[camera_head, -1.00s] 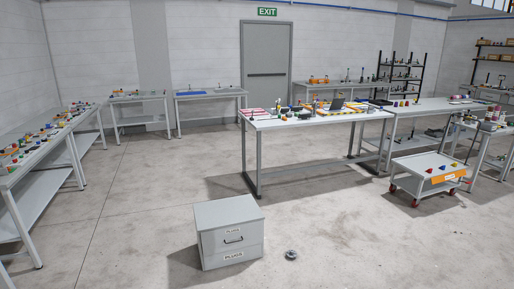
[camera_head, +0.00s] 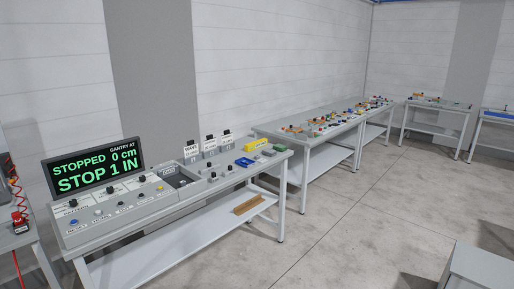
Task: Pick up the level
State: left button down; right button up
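I cannot make out a level with certainty. A small yellow-green block (camera_head: 256,145) lies at the back of the near control bench (camera_head: 215,183), toward its right end. A blue tray-like item (camera_head: 244,162) lies in front of it, with small dark items beside it. A brown elongated item (camera_head: 248,205) lies on the bench's lower shelf. Small coloured things on the farther bench (camera_head: 320,128) are too small to name. Neither of my grippers shows in the head view.
A display (camera_head: 95,168) reading "STOPPED 0 cm, STOP 1 IN" stands above a button panel (camera_head: 120,208). A red item with a coiled cord (camera_head: 20,222) is at the left edge. A grey cabinet (camera_head: 482,265) is at lower right. The floor (camera_head: 340,225) between is clear.

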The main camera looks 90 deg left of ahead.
aim_at(255, 145)
jog(key=u, duration=2.9)
jog(key=i+l, duration=0.2)
jog(key=i, duration=0.4)
jog(key=i+l, duration=0.25)
jog(key=i, duration=0.35)
jog(key=i+l, duration=0.2)
jog(key=i, duration=0.35)
jog(key=i+l+z, duration=0.1)
jog(key=i, duration=0.5)
jog(key=i+l, duration=0.3)
jog(key=i, duration=0.3)
jog(key=i+l, duration=0.15)
jog(key=i, duration=0.45)
